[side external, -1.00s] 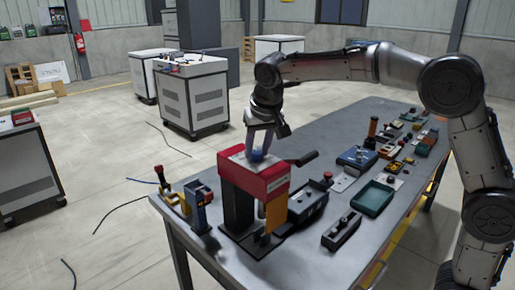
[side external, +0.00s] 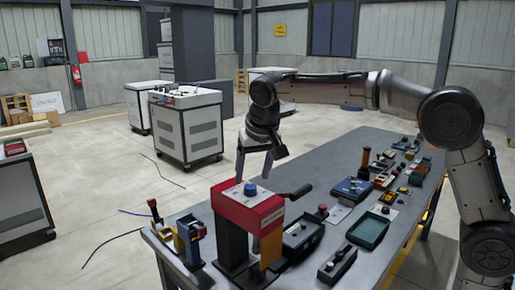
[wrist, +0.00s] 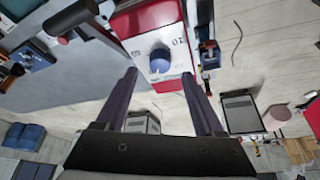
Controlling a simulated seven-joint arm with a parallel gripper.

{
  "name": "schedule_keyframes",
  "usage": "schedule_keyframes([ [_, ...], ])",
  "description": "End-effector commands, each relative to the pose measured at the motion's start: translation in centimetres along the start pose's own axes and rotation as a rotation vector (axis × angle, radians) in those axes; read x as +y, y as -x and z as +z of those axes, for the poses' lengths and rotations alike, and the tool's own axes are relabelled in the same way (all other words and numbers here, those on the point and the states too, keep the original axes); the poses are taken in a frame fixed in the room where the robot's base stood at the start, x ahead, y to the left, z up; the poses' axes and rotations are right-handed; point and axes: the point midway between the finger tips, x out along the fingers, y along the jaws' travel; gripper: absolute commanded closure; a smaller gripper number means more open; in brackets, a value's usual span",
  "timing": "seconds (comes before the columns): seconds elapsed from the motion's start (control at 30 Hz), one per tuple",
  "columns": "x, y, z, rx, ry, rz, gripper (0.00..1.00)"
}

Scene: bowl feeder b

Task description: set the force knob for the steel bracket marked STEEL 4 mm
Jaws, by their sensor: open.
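The blue force knob (side external: 250,189) sits on the white top plate of a red-headed press (side external: 247,208) at the table's near end. In the wrist view the knob (wrist: 160,62) is in front of my fingers, with printed numerals around it that appear upside down. Its pointer setting is too small to read. My gripper (side external: 254,170) is open and empty, fingers pointing down just above the knob. In the wrist view my gripper (wrist: 160,80) has its fingers spread either side, apart from the knob. I cannot make out the bracket marked STEEL 4 mm.
A black press handle (side external: 298,191) sticks out right of the head. A green tray (side external: 368,229), a dark block (side external: 337,264) and several small tools crowd the table's right side. The grey tabletop (side external: 330,164) behind the press is clear.

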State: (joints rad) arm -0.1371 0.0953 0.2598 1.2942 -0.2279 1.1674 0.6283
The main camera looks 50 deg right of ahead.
Motion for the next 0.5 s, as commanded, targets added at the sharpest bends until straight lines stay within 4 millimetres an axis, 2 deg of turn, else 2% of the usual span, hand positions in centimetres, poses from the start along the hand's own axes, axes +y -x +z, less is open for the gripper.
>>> schedule_keyframes([
  [0.03,-0.1,1.3,-0.1,0.005,0.000,-0.004,0.30],
  [0.2,-0.1,5.0,-0.1,0.005,0.000,-0.004,0.30],
  [0.33,0.0,7.4,0.0,0.003,0.000,-0.003,0.30],
  [0.5,0.0,9.3,0.0,0.002,0.000,-0.002,0.30],
])
